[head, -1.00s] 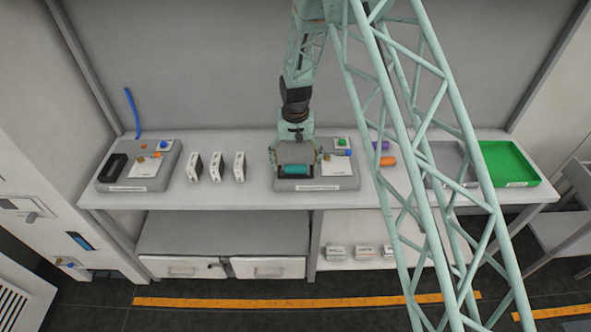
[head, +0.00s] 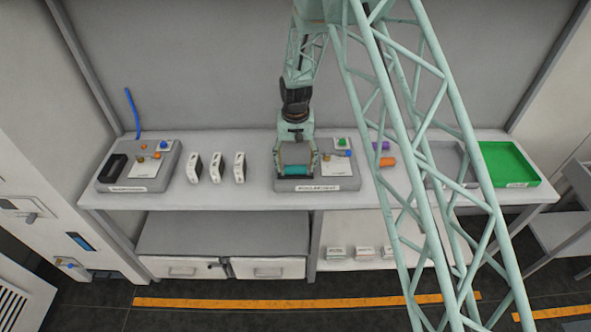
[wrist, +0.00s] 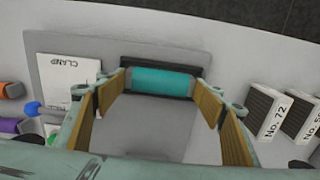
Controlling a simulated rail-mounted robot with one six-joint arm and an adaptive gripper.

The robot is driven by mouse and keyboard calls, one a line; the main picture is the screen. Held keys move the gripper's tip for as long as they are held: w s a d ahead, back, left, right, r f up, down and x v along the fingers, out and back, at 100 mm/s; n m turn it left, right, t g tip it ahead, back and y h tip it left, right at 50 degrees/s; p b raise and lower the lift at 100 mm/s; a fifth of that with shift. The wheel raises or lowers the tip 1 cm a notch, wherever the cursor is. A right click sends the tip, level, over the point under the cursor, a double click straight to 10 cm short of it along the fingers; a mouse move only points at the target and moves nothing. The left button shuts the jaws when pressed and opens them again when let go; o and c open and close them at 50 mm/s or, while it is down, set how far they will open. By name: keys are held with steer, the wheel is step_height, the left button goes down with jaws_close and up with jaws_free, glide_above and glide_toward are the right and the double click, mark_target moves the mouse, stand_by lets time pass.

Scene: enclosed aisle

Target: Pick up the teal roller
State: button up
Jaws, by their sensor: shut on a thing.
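The teal roller (head: 296,171) lies crosswise between the fingers of my gripper (head: 296,168), over the grey station in the middle of the bench. In the wrist view the teal roller (wrist: 160,83) sits at the far end of my gripper (wrist: 160,90), with a finger at each of its ends. My gripper is shut on the roller. Behind the roller shows a dark slot (wrist: 150,68) in the station's plate. I cannot tell how far the roller is above the slot.
A white card (wrist: 70,70) and coloured knobs are on the same station. Purple (head: 380,146) and orange (head: 388,162) rollers lie to the right, and a green tray (head: 510,163) stands at the far right. White numbered blocks (head: 217,167) stand to the left.

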mark_target(296, 167)
steer(key=shift+r, duration=0.2)
steer(key=shift+r+b, duration=0.45)
steer(key=shift+r, duration=1)
steer(key=shift+s+r, duration=0.1)
steer(key=shift+s, duration=0.1)
steer(key=s+d+r+b, duration=0.1)
steer(key=s+d, duration=0.4)
steer(key=s, duration=0.9)
steer(key=shift+s+r+b, duration=0.2)
steer(key=shift+s+b, duration=0.2)
steer(key=shift+b, duration=0.5)
